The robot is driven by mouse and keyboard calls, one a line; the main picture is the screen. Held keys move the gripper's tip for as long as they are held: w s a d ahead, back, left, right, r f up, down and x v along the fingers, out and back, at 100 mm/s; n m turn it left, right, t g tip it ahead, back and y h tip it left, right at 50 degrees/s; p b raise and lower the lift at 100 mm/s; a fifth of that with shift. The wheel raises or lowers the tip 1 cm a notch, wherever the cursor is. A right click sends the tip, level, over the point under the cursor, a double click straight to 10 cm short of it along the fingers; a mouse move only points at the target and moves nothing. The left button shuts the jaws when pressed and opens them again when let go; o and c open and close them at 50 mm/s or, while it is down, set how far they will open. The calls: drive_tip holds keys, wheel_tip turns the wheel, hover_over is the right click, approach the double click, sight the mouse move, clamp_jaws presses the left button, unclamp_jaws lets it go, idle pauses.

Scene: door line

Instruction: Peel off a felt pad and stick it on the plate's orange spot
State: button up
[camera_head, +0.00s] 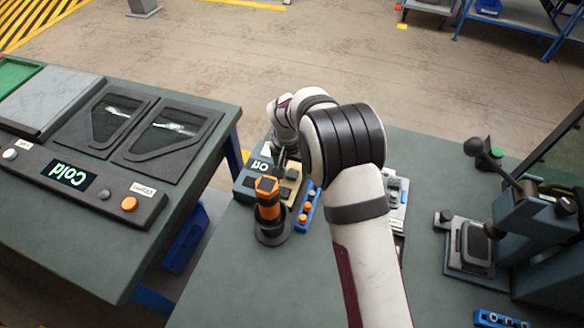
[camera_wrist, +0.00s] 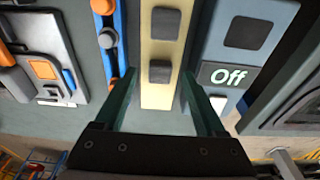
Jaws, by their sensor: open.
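A beige strip (camera_wrist: 158,100) with dark grey square felt pads lies below my gripper in the wrist view. One pad (camera_wrist: 160,72) sits between the fingertips and another (camera_wrist: 165,23) lies further up the strip. My gripper (camera_wrist: 158,82) is open, with one finger on each side of the strip; contact with the pad cannot be told. A light grey plate with a square orange spot (camera_wrist: 42,69) is at the left of the wrist view. In the head view the strip (camera_head: 295,186) shows partly behind my arm, and the arm covers much of the area around the plate.
A blue rail (camera_wrist: 121,30) with round knobs lies between strip and plate. A device with an "Off" display (camera_wrist: 228,75) stands on the strip's other side. An orange-and-black upright tool (camera_head: 267,197) stands close by. A lever press (camera_head: 530,215) is at the right.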

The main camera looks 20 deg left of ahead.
sight(292, 174)
drive_tip(key=shift+f, duration=0.4)
clamp_jaws()
drive_tip(key=c, duration=0.6)
unclamp_jaws()
drive_tip(key=shift+c, duration=0.2)
clamp_jaws()
drive_tip(key=shift+r, duration=0.2)
drive_tip(key=shift+r, duration=3)
